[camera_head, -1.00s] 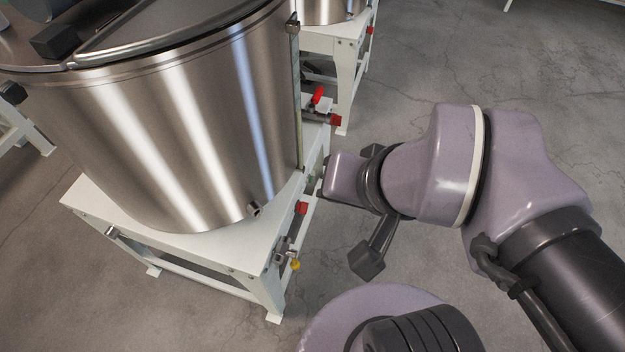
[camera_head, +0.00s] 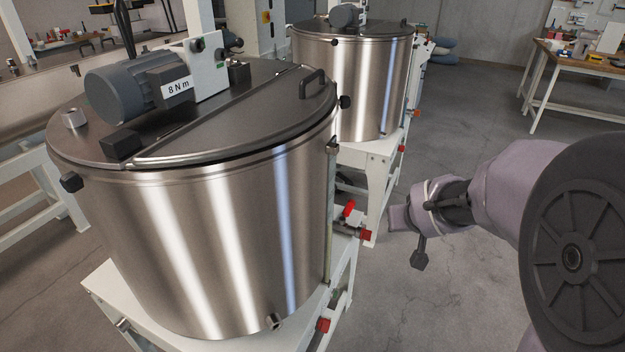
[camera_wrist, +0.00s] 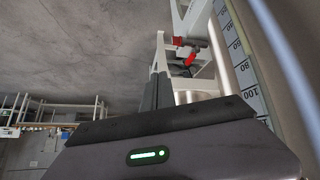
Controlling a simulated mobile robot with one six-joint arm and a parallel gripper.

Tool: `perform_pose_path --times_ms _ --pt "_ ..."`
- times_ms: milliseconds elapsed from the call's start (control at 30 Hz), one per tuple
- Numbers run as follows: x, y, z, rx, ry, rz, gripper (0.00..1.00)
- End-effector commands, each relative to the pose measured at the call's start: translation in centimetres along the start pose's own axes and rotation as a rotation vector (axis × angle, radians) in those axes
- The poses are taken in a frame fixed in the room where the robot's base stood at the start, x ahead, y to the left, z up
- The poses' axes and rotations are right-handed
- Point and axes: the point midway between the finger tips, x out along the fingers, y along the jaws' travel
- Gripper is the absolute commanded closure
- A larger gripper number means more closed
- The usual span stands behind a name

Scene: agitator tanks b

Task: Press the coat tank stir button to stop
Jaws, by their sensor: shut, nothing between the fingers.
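A steel tank (camera_head: 220,225) stands at the left in the head view. A grey motor "8 Nm" (camera_head: 125,92) and a white control box (camera_head: 207,70) sit on its lid. The box has a dark knob (camera_head: 197,44) and a small green spot (camera_head: 220,65). A second steel tank (camera_head: 358,85) stands behind. I cannot read which one is the coat tank. My gripper (camera_head: 394,218) is right of the near tank, below lid height and apart from the box. In the wrist view its fingers (camera_wrist: 160,92) are shut and empty.
A red-handled valve (camera_head: 352,212) projects between the near tank's right side and my gripper. A level scale (camera_wrist: 240,65) runs up a tank wall in the wrist view. A workbench (camera_head: 580,62) stands at the back right. Open floor (camera_head: 460,110) lies between.

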Motion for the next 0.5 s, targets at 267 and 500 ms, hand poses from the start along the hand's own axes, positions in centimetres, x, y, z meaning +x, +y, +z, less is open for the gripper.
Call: perform_pose_path --times_ms 267,500 --pt "13.9 1.6 1.4 -0.184 0.068 -0.061 1.0" --pt "24.2 0.5 7.3 -0.305 0.134 -0.201 1.0"
